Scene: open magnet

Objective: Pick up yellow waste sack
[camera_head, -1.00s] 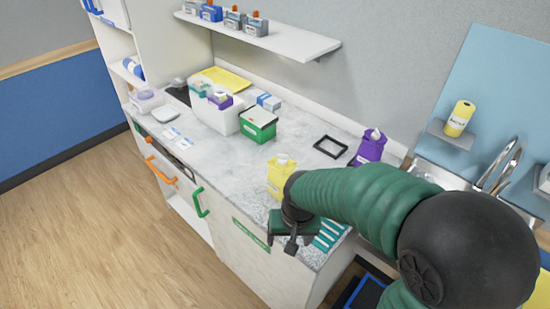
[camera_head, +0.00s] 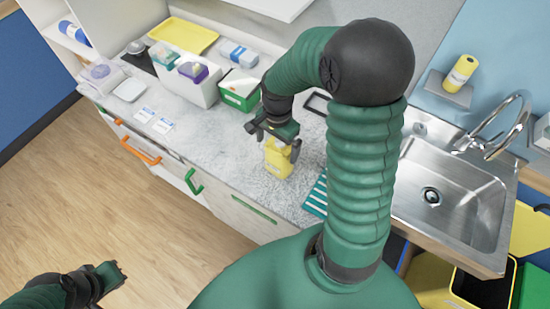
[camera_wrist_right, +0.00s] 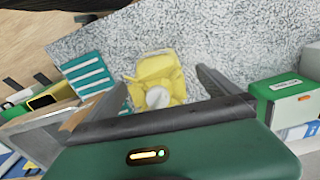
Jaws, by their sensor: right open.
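The yellow waste sack (camera_head: 277,163) stands on the speckled counter, partly hidden by my right gripper (camera_head: 279,140) in the head view. In the right wrist view the yellow sack (camera_wrist_right: 152,68), with a pale round top, lies between the two spread fingers of my right gripper (camera_wrist_right: 168,85). The gripper is open and above the sack; I cannot tell whether it touches it. My left gripper (camera_head: 112,276) is at the lower left over the floor, away from the counter; its jaws are too small to read.
A green-and-white box (camera_head: 239,92) and a white bin (camera_head: 186,82) stand behind the sack. Teal striped strips (camera_head: 317,196) lie to its right. A sink (camera_head: 440,195) is further right. A yellow roll (camera_head: 461,72) sits on a wall shelf.

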